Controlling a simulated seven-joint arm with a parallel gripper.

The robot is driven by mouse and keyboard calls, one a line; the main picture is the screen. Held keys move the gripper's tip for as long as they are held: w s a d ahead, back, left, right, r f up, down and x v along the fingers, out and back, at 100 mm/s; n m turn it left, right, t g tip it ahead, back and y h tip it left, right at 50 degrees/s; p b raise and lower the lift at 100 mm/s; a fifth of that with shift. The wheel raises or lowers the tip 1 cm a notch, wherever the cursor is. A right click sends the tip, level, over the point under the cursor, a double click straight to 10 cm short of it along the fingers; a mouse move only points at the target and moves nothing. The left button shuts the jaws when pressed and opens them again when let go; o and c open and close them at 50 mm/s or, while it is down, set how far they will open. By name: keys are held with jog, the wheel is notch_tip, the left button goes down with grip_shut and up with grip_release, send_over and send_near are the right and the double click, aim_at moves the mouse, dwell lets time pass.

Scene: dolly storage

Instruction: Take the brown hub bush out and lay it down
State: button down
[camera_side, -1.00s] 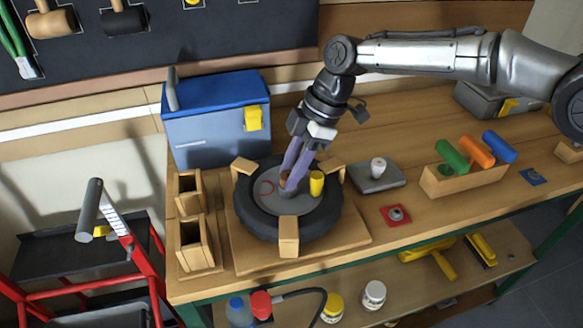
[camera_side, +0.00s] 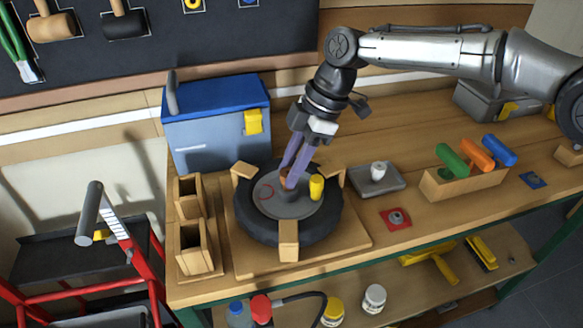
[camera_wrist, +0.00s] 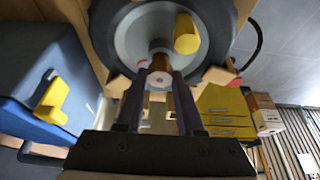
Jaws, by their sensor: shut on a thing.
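The dark wheel (camera_side: 258,228) with a grey disc lies flat on a wooden fixture on the bench, and shows at the top of the wrist view (camera_wrist: 205,60). My gripper (camera_side: 290,178) reaches down to the grey hub (camera_side: 288,196) at its middle. Its purple fingers are shut on the brown hub bush (camera_wrist: 159,80), which sits between the fingertips in the wrist view. In the side view the fingers hide most of the bush (camera_side: 284,172). It is at the top of the hub; I cannot tell whether its lower end is still inside. A yellow cylinder (camera_side: 316,187) stands on the disc beside the fingers.
Wooden blocks (camera_side: 289,240) surround the wheel. Two open wooden boxes (camera_side: 193,245) stand at its left, a blue toolbox (camera_side: 215,125) behind. To the right are a grey tray (camera_side: 385,182), a red pad (camera_side: 388,222) and a rack (camera_side: 465,182) of coloured handles. Bare bench lies between them.

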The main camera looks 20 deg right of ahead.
aim_at(281, 174)
jog(key=shift+r, duration=0.25)
jog(key=shift+r, duration=0.35)
jog(key=shift+r, duration=0.2)
jog(key=shift+r, duration=0.9)
